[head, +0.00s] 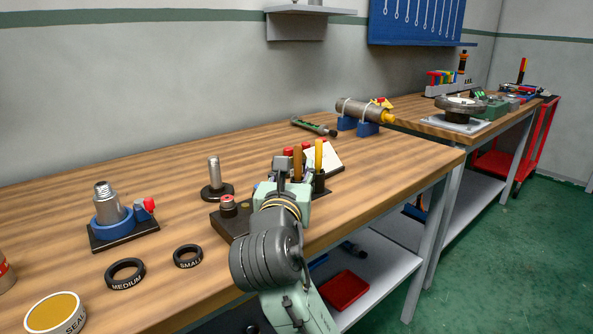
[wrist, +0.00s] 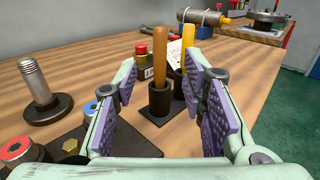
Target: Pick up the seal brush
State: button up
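Two upright handles stand in black cups on the wooden bench (head: 160,165); no label shows which is the seal brush. The orange-brown wooden handle (wrist: 160,68) stands in the nearer cup (wrist: 160,98) and also shows in the head view (head: 297,162). The yellow handle (wrist: 195,45) stands behind and to its right, also visible in the head view (head: 319,154). My gripper (wrist: 162,85) is open and empty. In the wrist view the brown handle appears between its purple-padded fingers, ahead of them, with no contact visible. The brushes' lower ends are hidden in the cups.
A black block with a red-topped knob (head: 228,203) is left of my gripper. A small dark bottle with a red cap (wrist: 142,63) and a white card (head: 325,157) stand near the cups. A threaded post (wrist: 35,83) stands left. A seal tin (head: 55,313) sits front left.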

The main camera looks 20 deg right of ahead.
aim_at(297, 161)
jog(key=p+x, duration=0.1)
jog(key=x, duration=0.7)
jog(key=shift+f, duration=0.15)
jog(key=shift+c, duration=0.2)
grip_shut()
